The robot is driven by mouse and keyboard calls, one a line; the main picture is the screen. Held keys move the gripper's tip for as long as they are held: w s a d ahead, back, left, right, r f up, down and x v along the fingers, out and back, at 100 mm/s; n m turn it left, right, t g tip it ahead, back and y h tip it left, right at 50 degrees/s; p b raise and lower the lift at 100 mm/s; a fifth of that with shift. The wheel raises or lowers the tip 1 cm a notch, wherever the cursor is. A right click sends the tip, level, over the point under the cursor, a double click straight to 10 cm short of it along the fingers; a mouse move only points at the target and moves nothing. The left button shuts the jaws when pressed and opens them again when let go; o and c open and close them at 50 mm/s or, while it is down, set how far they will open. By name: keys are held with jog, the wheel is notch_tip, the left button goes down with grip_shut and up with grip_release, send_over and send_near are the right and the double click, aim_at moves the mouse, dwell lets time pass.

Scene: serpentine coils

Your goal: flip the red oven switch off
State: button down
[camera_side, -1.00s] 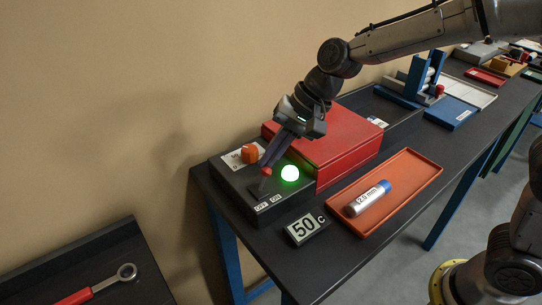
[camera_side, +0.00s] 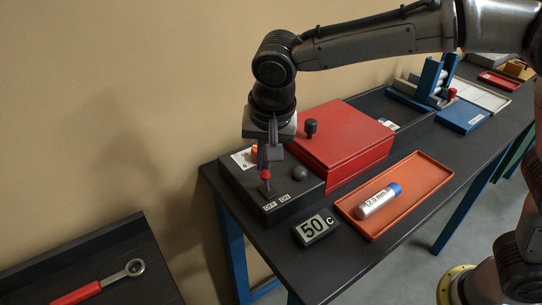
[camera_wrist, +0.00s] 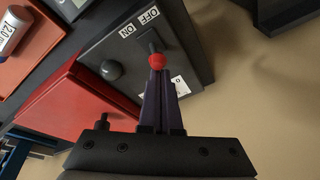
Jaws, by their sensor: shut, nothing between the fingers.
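The oven switch is a dark lever with a red ball tip (camera_side: 266,175) on the dark control box (camera_side: 230,185). OFF and ON labels (camera_side: 277,203) sit at its front edge. The round lamp (camera_side: 300,173) beside the switch is grey and unlit. My gripper (camera_side: 268,160) is shut and empty, pointing down just above the red tip. In the wrist view, the fingertips (camera_wrist: 157,76) are right at the red tip (camera_wrist: 156,60); I cannot tell whether they touch.
An orange dial (camera_side: 255,152) is partly hidden behind my gripper. The red oven (camera_side: 345,140) with a black knob (camera_side: 311,127) stands right of the control box. A display (camera_side: 316,227) reads 50 C. An orange tray (camera_side: 425,172) holds a labelled cylinder (camera_side: 378,200).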

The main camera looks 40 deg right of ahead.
jog(key=shift+a+h, duration=0.3)
jog(key=shift+d, duration=0.1)
jog(key=shift+r, duration=0.85)
jog(key=shift+w+d, duration=0.2)
jog(key=shift+w, duration=0.05)
jog(key=w+d, duration=0.1)
jog(key=w+r, duration=0.1)
jog(key=shift+w+d, duration=0.35)
jog(key=shift+d, duration=0.05)
jog(key=v, duration=0.9)
jog(key=shift+a, duration=0.35)
jog(key=shift+s+f, duration=0.1)
